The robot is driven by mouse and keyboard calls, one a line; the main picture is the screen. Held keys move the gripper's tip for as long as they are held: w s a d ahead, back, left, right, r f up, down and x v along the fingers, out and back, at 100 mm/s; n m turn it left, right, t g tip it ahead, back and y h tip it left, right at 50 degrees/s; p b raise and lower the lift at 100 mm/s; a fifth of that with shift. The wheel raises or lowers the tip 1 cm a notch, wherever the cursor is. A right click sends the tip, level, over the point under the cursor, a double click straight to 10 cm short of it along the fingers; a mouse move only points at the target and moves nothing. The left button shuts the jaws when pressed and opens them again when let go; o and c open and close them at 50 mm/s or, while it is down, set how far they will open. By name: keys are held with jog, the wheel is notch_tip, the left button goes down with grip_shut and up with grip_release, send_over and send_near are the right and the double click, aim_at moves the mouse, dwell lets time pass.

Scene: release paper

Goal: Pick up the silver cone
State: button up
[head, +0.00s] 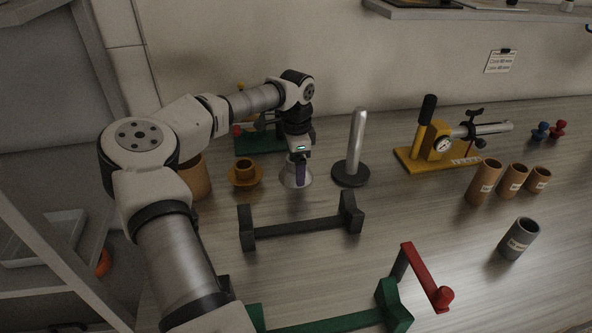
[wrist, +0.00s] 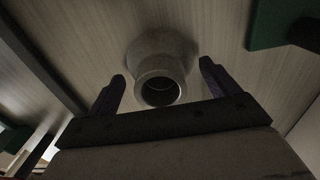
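The silver cone (head: 288,178) stands upright on the table, left of the black-based post. In the wrist view the silver cone (wrist: 161,66) shows its round open neck and flared base. My gripper (head: 299,178) is over the cone in the head view, its fingers hiding part of it. In the wrist view my gripper (wrist: 162,82) is open, with one dark finger on each side of the cone's neck and visible gaps between. I cannot tell whether the fingers reach down to the neck's height.
A silver post on a black base (head: 355,145) stands close right of the cone, and a brown flanged cup (head: 245,175) close left. A dark bar stand (head: 300,228) lies in front. A yellow press (head: 440,145) and several brown cylinders (head: 484,182) are farther right.

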jog(key=c, duration=1)
jog(key=shift+r, duration=0.75)
jog(key=c, duration=0.6)
notch_tip(320, 180, up, 19)
jog(key=b, duration=0.2)
jog(key=shift+f, duration=0.2)
jog(key=shift+s+d, duration=0.1)
jog(key=shift+d, duration=0.05)
